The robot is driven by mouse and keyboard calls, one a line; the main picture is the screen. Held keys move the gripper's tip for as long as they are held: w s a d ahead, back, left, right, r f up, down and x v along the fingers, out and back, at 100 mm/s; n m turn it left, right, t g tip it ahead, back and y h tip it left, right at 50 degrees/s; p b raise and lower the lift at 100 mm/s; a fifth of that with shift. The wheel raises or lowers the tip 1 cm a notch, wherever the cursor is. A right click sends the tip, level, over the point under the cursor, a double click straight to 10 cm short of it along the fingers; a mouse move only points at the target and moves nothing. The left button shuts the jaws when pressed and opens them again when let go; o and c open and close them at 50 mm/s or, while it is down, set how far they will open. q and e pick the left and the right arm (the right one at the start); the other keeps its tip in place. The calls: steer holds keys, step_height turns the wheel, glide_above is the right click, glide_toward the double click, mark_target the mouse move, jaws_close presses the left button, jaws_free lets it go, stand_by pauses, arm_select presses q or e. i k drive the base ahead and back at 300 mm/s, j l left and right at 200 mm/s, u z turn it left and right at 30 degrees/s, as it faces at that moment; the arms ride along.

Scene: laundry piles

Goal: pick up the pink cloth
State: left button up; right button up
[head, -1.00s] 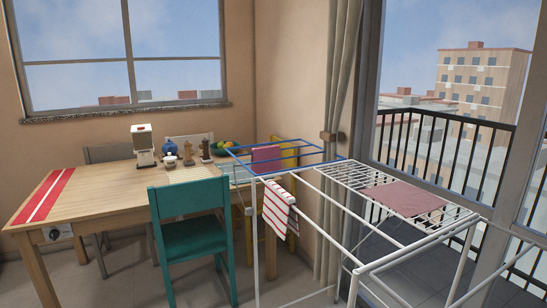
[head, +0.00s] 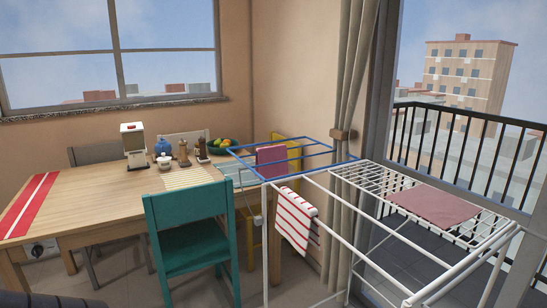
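A pink cloth (head: 271,162) hangs folded over the blue bars at the far end of the drying rack (head: 340,224). A dusty-pink cloth (head: 434,205) lies flat on the rack's white wire shelf at the right. I cannot tell which of the two the task means. Neither gripper is in view, and nothing touches either cloth.
A red-and-white striped cloth (head: 298,222) hangs on the rack's near left side. A teal chair (head: 190,230) stands left of the rack, by a wooden table (head: 95,195) with several small items. A yellow chair (head: 250,230) is behind the rack. A curtain (head: 349,130) hangs beside it.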

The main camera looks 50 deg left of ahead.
mark_target(269, 154)
steer(key=j+z, duration=0.1)
steer(key=j, duration=2.3)
steer(key=k+z, duration=0.05)
